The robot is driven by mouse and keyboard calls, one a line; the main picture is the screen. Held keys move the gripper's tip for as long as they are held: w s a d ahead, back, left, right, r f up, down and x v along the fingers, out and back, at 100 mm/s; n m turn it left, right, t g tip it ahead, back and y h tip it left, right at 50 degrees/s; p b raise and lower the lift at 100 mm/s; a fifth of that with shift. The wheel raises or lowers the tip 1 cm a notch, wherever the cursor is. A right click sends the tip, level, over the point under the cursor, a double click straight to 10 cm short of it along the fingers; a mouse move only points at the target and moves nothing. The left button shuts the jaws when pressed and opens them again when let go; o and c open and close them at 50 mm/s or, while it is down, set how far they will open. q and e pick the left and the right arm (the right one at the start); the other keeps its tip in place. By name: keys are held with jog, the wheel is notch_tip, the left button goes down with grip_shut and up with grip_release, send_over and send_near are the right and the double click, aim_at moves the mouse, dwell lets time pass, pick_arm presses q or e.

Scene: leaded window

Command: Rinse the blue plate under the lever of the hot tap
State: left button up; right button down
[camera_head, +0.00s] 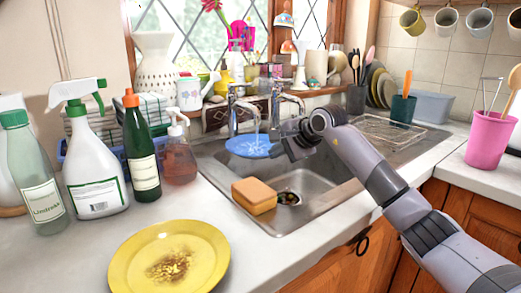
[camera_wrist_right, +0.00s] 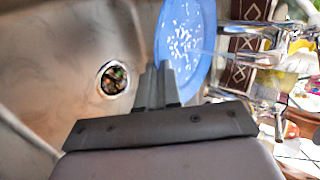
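The blue plate (camera_head: 248,147) is over the back of the sink, under the left tap (camera_head: 236,100), and water seems to run from that spout onto it. Pale streaks or specks show on its face, also in the right wrist view (camera_wrist_right: 187,35); I cannot tell if they are water or dirt. My right gripper (camera_head: 281,146) is at the plate's right edge. In the wrist view its fingers (camera_wrist_right: 160,80) are close together, with the rim at their tips, so it looks shut on the plate. A second tap (camera_head: 285,103) stands to the right. My left gripper is not in view.
A sponge (camera_head: 255,195) sits at the sink's front left, beside the drain (camera_head: 288,198). A soiled yellow plate (camera_head: 170,262) lies on the left counter. Spray bottles (camera_head: 92,160) and a soap pump (camera_head: 178,150) stand left of the sink. A wire rack (camera_head: 385,132) is at right.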

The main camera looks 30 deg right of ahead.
jog(key=shift+s+d, duration=0.25)
jog(key=shift+d, duration=0.15)
jog(key=s+a+b, duration=0.3)
jog(key=s+a, duration=0.1)
jog(key=s, duration=0.2)
jog(key=shift+s+a, duration=0.15)
jog(key=shift+s, duration=0.2)
dwell(0.3)
dwell(0.4)
jog(key=shift+r, duration=0.1)
dwell(0.7)
jog(key=s+a+r+p, duration=0.1)
jog(key=s+a+r, duration=0.1)
jog(key=s+r, duration=0.2)
jog(key=shift+a+p, duration=0.35)
jog(key=shift+a, duration=0.05)
